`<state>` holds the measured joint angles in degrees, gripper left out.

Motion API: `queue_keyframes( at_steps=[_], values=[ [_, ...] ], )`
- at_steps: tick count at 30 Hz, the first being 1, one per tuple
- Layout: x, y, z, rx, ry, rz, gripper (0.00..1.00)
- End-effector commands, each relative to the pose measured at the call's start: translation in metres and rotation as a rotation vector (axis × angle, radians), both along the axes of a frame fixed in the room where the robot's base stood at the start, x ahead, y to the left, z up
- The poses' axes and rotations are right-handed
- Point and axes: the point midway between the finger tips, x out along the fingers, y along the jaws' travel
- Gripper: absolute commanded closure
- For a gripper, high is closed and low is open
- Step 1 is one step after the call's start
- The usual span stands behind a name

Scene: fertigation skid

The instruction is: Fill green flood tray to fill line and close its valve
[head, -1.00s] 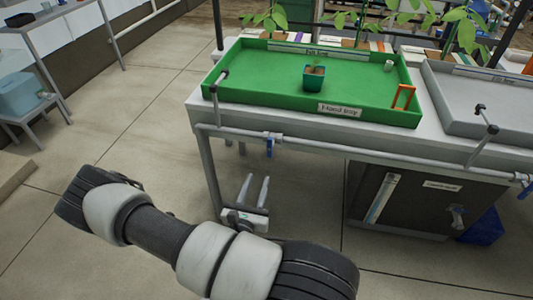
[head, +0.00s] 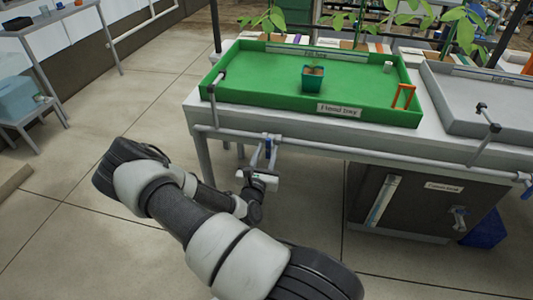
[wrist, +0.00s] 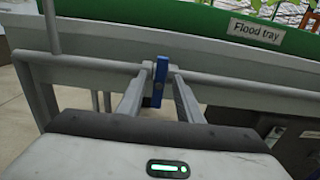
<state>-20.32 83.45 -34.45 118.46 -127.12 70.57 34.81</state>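The green flood tray (head: 300,95) sits on a bench, with a small potted seedling (head: 312,78) and an orange upright frame (head: 403,96) in it. A pipe runs along the bench front and carries a valve with a blue handle (wrist: 160,80), which hangs down below the pipe. My gripper (wrist: 155,90) is open, its two fingers on either side of the blue handle with gaps visible. In the head view my gripper (head: 263,158) is just below the valve. I cannot make out any water in the tray.
A grey tray (head: 460,105) stands to the right, with another blue valve handle (head: 526,190) on the pipe below it. A dark cabinet (head: 410,200) stands under the bench at right.

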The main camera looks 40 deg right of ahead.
Motion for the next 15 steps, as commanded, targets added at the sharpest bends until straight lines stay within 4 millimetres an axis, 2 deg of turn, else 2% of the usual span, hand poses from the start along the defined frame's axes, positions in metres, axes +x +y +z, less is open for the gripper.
queue_keyframes(
  at_steps=[4,10,15],
  values=[
    [-0.0001,0.0001,0.0002,0.000,0.000,0.000,0.67],
    [-0.0003,0.0002,0.0001,0.000,0.000,0.000,1.00],
    [-0.0004,0.0002,0.0004,-0.002,0.002,0.000,1.00]
  ],
)
